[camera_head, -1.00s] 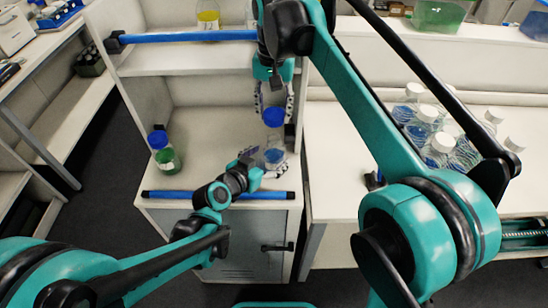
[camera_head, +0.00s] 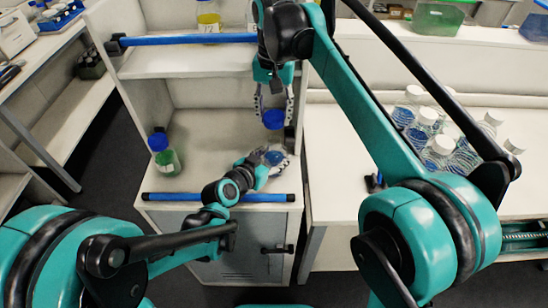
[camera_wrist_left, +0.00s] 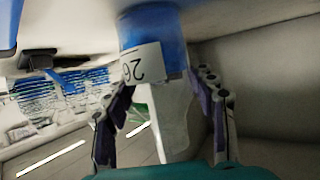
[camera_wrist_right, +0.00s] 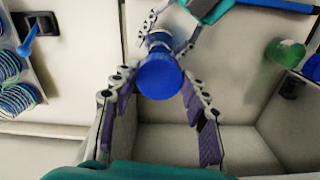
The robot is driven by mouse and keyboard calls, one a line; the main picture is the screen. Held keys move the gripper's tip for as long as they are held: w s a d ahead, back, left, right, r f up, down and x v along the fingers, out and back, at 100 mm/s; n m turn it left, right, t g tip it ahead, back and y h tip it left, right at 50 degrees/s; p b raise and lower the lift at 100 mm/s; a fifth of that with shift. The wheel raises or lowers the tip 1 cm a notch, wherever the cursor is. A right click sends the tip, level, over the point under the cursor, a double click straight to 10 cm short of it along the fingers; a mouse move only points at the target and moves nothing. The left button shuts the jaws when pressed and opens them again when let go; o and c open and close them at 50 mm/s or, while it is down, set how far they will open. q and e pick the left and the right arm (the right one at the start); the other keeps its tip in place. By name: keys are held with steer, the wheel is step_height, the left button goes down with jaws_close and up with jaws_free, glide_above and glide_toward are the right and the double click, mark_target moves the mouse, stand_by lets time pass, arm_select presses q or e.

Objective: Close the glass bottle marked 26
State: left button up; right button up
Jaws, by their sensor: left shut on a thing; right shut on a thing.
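The glass bottle marked 26 (camera_head: 274,157) holds blue liquid. My left gripper (camera_head: 270,164) is shut around its body, in front of the lower shelf of the cabinet. In the left wrist view, the white label with 26 (camera_wrist_left: 141,64) appears upside down between the fingers. A blue cap (camera_head: 273,119) is above the bottle. My right gripper (camera_head: 273,98) points down with its fingers shut on this cap. In the right wrist view, the cap (camera_wrist_right: 160,76) is between the fingertips, with the bottle beyond it. I cannot tell whether cap and bottle touch.
A blue-capped bottle of green liquid (camera_head: 166,160) stands on the lower shelf at left. A yellow bottle (camera_head: 208,18) is on the upper shelf. Blue bars (camera_head: 190,38) edge both shelves. Several white-capped bottles (camera_head: 440,150) stand on the right bench.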

glide_above(273, 139)
steer(key=shift+s+d+f, duration=0.1)
steer(key=shift+s+f, duration=0.05)
steer(key=shift+f, duration=1.1)
steer(key=shift+s+d+f, duration=0.1)
steer(key=shift+f, duration=1.1)
steer(key=shift+f, duration=0.9)
steer(key=shift+f, duration=0.6)
steer(key=m, duration=0.7)
steer(key=shift+a, duration=0.15)
steer(key=m, duration=0.4)
steer(key=shift+w+m, duration=0.1)
steer(key=shift+m, duration=0.3)
steer(key=m, duration=0.4)
steer(key=shift+m, duration=0.3)
steer(key=m, duration=0.6)
steer(key=shift+w, duration=0.1)
